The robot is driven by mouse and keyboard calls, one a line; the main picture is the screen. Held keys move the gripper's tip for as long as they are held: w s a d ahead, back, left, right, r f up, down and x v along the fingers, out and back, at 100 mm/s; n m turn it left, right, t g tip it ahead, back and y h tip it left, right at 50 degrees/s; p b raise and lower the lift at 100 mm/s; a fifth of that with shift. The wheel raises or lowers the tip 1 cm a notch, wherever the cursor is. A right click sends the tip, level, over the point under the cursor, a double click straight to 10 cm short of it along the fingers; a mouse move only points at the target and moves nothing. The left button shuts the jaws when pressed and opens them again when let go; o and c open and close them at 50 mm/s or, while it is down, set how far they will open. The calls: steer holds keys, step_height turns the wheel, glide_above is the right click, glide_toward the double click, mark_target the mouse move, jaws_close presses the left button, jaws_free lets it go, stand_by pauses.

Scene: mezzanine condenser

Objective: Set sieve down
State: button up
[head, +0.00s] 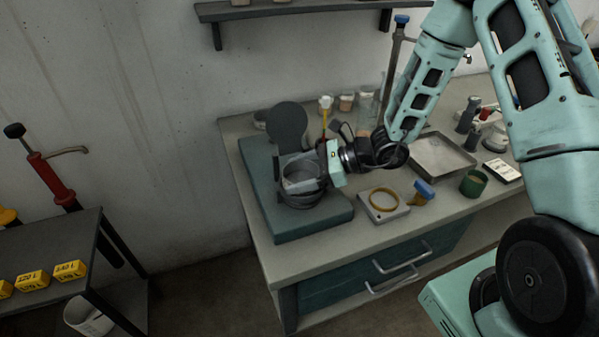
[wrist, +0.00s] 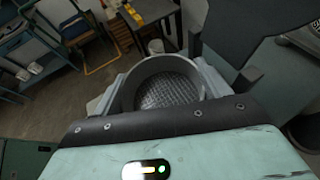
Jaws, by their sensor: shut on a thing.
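The sieve (head: 305,171) is a grey round ring with a mesh bottom, which shows in the wrist view (wrist: 165,92). My gripper (head: 303,183) is shut on it, with a pale finger on either side of the ring. The sieve looks roughly level. It is over a dark round seat (head: 298,202) on the teal machine base (head: 318,222) at the left of the bench. I cannot tell whether the sieve touches the seat, as the fingers and ring hide the join.
A dark round disc (head: 287,124) stands upright behind the sieve. To the right are a pale block with a yellow ring (head: 383,203), a blue-topped brush (head: 423,192), a metal tray (head: 440,155) and a green cup (head: 473,183). The bench's front strip is clear.

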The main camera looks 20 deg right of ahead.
steer(key=o, duration=1)
steer(key=shift+f, duration=0.15)
